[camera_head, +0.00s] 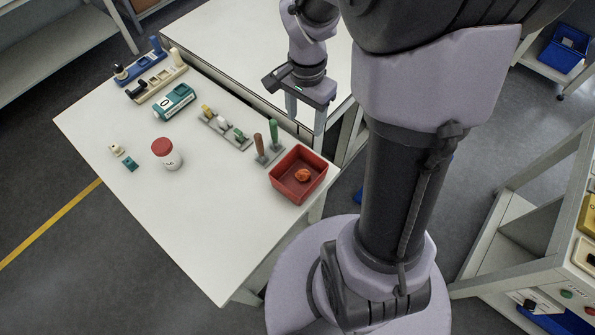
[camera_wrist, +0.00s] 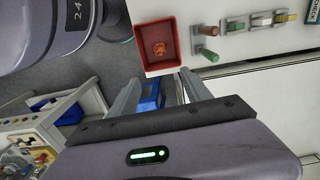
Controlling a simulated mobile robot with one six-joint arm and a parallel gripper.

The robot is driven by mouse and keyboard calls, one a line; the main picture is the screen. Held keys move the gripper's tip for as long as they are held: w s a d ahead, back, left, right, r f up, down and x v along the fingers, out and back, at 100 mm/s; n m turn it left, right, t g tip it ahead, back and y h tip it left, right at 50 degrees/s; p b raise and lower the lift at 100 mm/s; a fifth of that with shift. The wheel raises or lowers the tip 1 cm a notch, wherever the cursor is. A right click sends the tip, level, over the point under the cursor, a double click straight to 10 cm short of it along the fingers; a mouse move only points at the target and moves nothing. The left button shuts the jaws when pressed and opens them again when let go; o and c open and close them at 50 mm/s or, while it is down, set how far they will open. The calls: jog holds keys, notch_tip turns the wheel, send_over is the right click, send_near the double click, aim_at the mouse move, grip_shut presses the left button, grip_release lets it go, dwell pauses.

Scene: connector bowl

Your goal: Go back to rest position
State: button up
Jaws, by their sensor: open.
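My gripper (camera_head: 306,112) hangs open and empty in the head view, above the gap by the right edge of the white table (camera_head: 200,235). Its two fingers also show in the wrist view (camera_wrist: 160,92), apart with nothing between them. A red square bowl (camera_head: 320,185) stands on the table's right corner with an orange item (camera_head: 302,175) in it. The gripper is clear of the bowl, farther back in the head view. In the wrist view the bowl (camera_wrist: 143,38) lies just beyond the fingers.
Two pegs, brown (camera_head: 259,144) and green (camera_head: 273,131), stand in grey holders beside the bowl.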

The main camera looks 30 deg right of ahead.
jog(key=shift+r, duration=0.2)
jog(key=s+a+r+n+t+y+b, duration=0.1)
jog(key=s+a+r+n+t+b, duration=0.1)
jog(key=a, duration=0.5)
jog(key=s+a+r+n+t+y+b, duration=0.1)
jog(key=s+a+r+n+t+b, duration=0.2)
jog(key=s+a+n+b, duration=0.3)
jog(key=s+a+n, duration=0.1)
jog(key=s, duration=0.2)
jog(key=shift+s+a+r+t, duration=0.2)
jog(key=shift+a+r+t, duration=0.05)
jog(key=shift+a+t, duration=0.15)
jog(key=shift+c, duration=0.5)
